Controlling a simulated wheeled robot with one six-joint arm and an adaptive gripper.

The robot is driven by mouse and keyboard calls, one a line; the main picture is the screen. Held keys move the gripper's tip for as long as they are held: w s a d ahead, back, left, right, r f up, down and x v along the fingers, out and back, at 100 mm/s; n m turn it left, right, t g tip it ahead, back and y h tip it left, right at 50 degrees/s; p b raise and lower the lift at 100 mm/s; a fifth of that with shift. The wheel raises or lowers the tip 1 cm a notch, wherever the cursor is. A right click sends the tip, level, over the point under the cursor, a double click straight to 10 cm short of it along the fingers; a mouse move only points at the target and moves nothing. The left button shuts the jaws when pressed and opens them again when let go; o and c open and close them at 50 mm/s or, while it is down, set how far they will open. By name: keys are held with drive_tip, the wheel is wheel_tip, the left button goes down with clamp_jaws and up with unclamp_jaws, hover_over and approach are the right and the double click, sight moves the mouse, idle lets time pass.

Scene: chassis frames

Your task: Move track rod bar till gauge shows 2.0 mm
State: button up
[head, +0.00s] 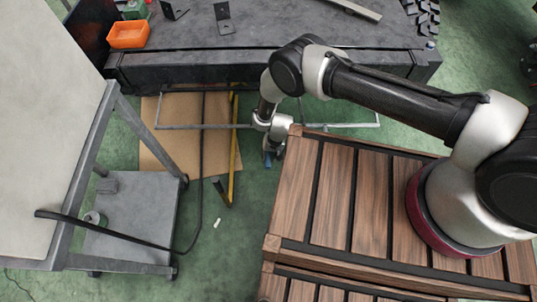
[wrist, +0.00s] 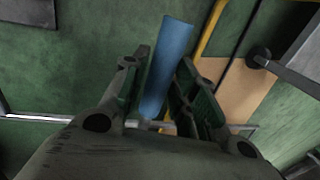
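My gripper (head: 271,153) hangs at the left edge of the slatted wooden deck, over the green floor. A short blue bar-like piece (head: 267,159) shows at its fingertips. In the wrist view the blue piece (wrist: 166,65) lies tilted between the two parted fingers of my gripper (wrist: 163,88) and reaches past their tips. Whether both fingers press on it is not clear. A thin grey metal rod (head: 205,127) crosses behind the gripper; it also shows in the wrist view (wrist: 55,118). Which piece is the track rod bar is unclear. I cannot make out a gauge or a reading.
A dark workbench (head: 270,70) with an orange bin (head: 128,34) stands at the back. A grey trolley (head: 130,215) is at left, with a black bar across it. Cardboard (head: 165,130) and a yellow pole (head: 233,160) lie nearby.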

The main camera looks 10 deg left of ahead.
clamp_jaws()
wheel_tip(320, 180, up, 11)
drive_tip(key=w+g, duration=0.2)
drive_tip(key=g, duration=0.1)
drive_tip(key=shift+a+h, duration=0.3)
drive_tip(key=shift+h, duration=0.1)
drive_tip(key=shift+r, duration=0.1)
drive_tip(key=o, duration=0.6)
unclamp_jaws()
wheel_tip(320, 180, up, 10)
drive_tip(key=shift+f, duration=0.1)
